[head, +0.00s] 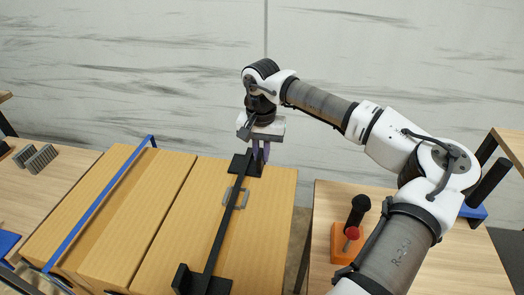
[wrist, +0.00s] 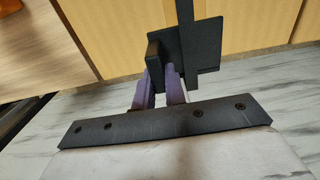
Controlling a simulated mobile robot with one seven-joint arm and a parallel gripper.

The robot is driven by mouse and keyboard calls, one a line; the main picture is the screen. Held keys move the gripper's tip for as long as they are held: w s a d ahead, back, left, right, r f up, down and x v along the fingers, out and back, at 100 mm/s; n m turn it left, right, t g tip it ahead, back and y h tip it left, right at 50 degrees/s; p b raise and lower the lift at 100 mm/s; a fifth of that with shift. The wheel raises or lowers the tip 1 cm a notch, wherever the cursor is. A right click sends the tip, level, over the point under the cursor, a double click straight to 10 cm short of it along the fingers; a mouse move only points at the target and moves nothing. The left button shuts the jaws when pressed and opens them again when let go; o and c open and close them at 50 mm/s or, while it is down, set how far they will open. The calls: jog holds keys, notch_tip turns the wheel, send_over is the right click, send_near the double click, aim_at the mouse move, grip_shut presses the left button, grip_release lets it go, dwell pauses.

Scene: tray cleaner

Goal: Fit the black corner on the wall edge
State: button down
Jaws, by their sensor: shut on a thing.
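The black corner (head: 226,225) is a long thin black bar with a wider plate and a raised tab at each end. It lies along or just over the right wooden panel (head: 172,235); I cannot tell whether it touches. My gripper (head: 260,155) is at its far end. In the wrist view, the purple fingers of my gripper (wrist: 160,88) are shut on the upright tab of the black corner (wrist: 178,50). Its near end is far from my gripper. I cannot clearly pick out the wall edge.
A blue bar (head: 103,200) spans the left wooden panel. A grey handle (head: 226,198) sits beside the black bar. An orange box with a red knob and a black knob (head: 345,240) stands on the right table. A grey ribbed block (head: 40,158) lies on the left table.

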jog(key=c, duration=1.4)
grip_release()
jog(key=shift+o, duration=0.2)
jog(key=shift+r, duration=0.1)
notch_tip(320, 180, up, 14)
jog(key=b, duration=0.1)
jog(key=shift+b, duration=0.35)
jog(key=shift+f, duration=0.2)
